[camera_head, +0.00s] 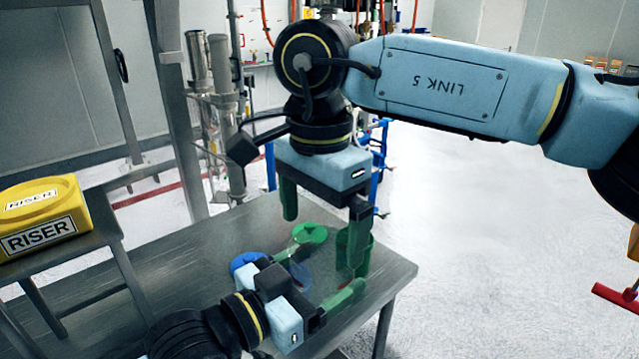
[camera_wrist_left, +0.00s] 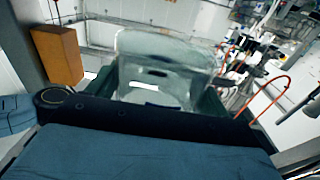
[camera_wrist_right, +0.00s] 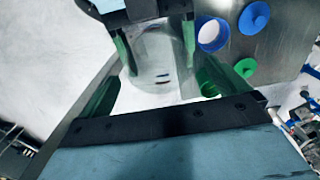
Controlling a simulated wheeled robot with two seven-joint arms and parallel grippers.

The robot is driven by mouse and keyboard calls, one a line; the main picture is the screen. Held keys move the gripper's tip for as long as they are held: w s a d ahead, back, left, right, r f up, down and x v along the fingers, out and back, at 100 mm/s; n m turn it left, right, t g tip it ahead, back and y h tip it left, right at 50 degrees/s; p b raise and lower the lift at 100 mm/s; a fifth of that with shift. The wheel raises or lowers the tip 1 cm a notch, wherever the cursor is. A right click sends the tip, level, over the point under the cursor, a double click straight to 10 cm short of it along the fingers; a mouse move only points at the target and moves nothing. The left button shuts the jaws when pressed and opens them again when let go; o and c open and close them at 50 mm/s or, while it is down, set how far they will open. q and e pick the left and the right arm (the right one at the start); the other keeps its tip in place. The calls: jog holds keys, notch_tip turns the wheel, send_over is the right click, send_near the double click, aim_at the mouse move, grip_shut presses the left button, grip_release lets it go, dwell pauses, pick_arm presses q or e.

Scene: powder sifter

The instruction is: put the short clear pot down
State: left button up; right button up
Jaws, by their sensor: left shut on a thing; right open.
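The short clear pot (camera_wrist_left: 165,55) is held between the fingers of my left gripper (camera_head: 318,275). It also shows in the right wrist view (camera_wrist_right: 155,65), over the metal table's edge area; I cannot tell whether its base touches anything. My right gripper (camera_head: 323,222) is open, just above the left one, with the clear pot seen between its fingers in the right wrist view. The pot is faint in the head view, partly hidden by my left gripper.
The metal table (camera_head: 215,255) carries a blue pot with white contents (camera_wrist_right: 212,33), a blue lid (camera_wrist_right: 254,17), a green lid (camera_wrist_right: 245,68) and a green pot (camera_head: 366,250) near the right gripper. A yellow riser block (camera_head: 40,215) stands at left. The table's left part is bare.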

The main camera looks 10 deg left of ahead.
aim_at(319, 245)
jog(key=shift+f, duration=1.9)
jog(key=shift+c, duration=0.4)
jog(key=c, duration=0.7)
pick_arm(q)
jog(key=o, duration=1.1)
jog(key=shift+c, duration=0.2)
pick_arm(e)
jog(key=shift+c, duration=1.3)
